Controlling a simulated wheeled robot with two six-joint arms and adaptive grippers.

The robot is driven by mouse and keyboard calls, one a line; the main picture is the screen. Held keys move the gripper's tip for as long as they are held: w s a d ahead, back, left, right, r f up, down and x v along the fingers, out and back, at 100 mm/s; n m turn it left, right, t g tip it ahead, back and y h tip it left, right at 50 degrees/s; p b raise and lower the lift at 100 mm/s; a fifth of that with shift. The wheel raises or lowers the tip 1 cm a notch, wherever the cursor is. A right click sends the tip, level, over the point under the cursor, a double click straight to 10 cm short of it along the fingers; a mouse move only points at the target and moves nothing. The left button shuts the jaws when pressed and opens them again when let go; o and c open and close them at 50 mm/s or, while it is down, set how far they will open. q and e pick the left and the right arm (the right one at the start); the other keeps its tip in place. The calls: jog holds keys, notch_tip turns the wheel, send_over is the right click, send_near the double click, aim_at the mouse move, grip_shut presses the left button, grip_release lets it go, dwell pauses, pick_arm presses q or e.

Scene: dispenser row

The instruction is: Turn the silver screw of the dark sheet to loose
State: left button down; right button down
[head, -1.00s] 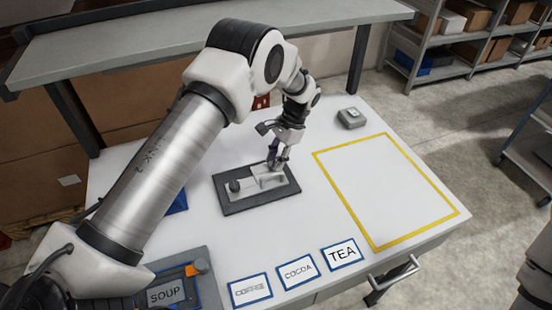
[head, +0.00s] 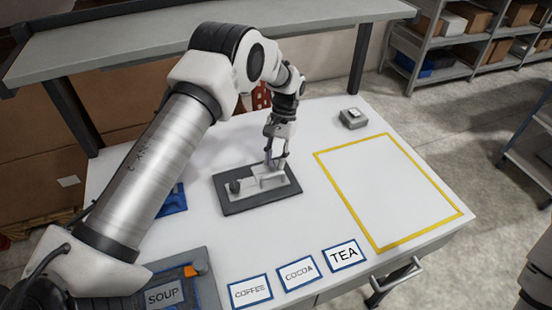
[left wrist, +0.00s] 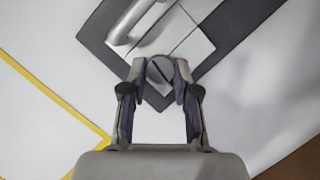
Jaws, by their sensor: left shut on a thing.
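The dark sheet (head: 235,207) lies flat on the white table, with a pale grey fixture (head: 262,183) on it. My left gripper (head: 274,163) points down at the far right part of this fixture. In the left wrist view its fingers are shut on the round silver screw (left wrist: 159,70), one finger on each side. A slot runs diagonally across the screw's head. In the head view the fingers hide the screw. The dark sheet also shows in the left wrist view (left wrist: 228,42). My right gripper is not in view.
A yellow outlined area (head: 385,190) on the right is empty. A small grey box (head: 353,118) stands behind it. COFFEE (head: 250,291), COCOA (head: 297,274) and TEA (head: 343,254) labels line the front edge.

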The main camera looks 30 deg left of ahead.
pick_arm(q)
jog(key=shift+s+f+n+h, duration=0.15)
jog(key=shift+n+h, duration=0.15)
jog(key=shift+n, duration=0.5)
jog(key=c, duration=0.8)
grip_release()
jog(key=shift+c, duration=0.2)
jog(key=shift+a, duration=0.1)
